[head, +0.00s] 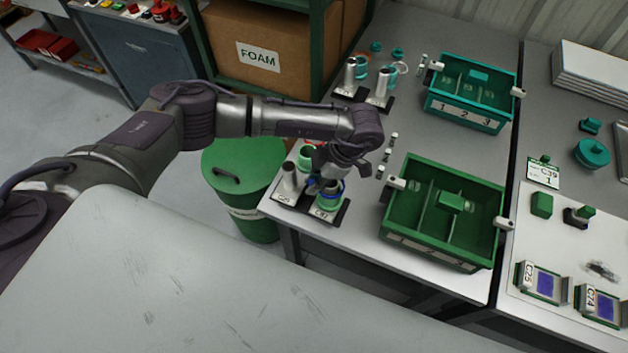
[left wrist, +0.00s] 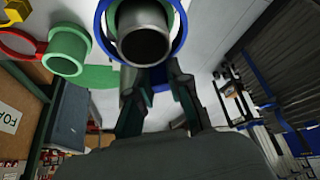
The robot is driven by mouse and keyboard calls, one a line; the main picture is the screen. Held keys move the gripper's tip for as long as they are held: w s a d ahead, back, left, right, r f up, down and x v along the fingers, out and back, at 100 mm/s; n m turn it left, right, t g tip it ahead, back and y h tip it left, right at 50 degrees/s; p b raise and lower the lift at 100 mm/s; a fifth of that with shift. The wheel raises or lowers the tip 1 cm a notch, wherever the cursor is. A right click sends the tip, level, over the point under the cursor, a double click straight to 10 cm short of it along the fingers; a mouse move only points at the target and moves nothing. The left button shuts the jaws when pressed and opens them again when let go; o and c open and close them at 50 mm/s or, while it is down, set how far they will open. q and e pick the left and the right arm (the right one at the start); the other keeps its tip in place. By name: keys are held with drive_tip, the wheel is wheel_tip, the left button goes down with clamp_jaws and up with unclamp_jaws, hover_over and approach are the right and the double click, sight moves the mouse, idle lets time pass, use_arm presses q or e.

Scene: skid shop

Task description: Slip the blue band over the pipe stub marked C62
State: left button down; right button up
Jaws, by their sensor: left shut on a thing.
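My left gripper (head: 324,182) is shut on the blue band (head: 338,189), over the right one of two front pipe stubs on the near left corner of the bench. In the left wrist view the blue band (left wrist: 182,40) shows around the grey pipe stub (left wrist: 145,45), with the stub's open end inside the ring. How far down the stub the band sits is hard to tell. That stub's base plate (head: 323,213) has a label too small to read surely. A green band (head: 328,204) shows low by this stub. My right gripper is not in view.
The left front stub (head: 289,178) stands close by. A green band (head: 306,157) and a red band (head: 308,143) lie behind. The green divided bin (head: 395,225) is to the right; two more stubs (head: 380,85) stand farther back. A green drum (head: 235,170) is left of the bench.

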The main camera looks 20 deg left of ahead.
use_arm(q)
drive_tip(key=shift+b, duration=0.55)
idle(1.4)
drive_tip(key=shift+f+b, duration=0.85)
drive_tip(key=shift+b, duration=0.45)
idle(1.6)
drive_tip(key=shift+f, duration=0.15)
drive_tip(key=shift+f+b, duration=0.4)
drive_tip(key=shift+b, duration=0.2)
drive_tip(key=shift+f, duration=0.15)
drive_tip(key=shift+f+b, duration=0.35)
drive_tip(key=shift+b, duration=0.15)
idle(0.4)
drive_tip(key=c, duration=1.6)
unclamp_jaws()
drive_tip(key=shift+f, duration=0.15)
drive_tip(key=o, duration=1)
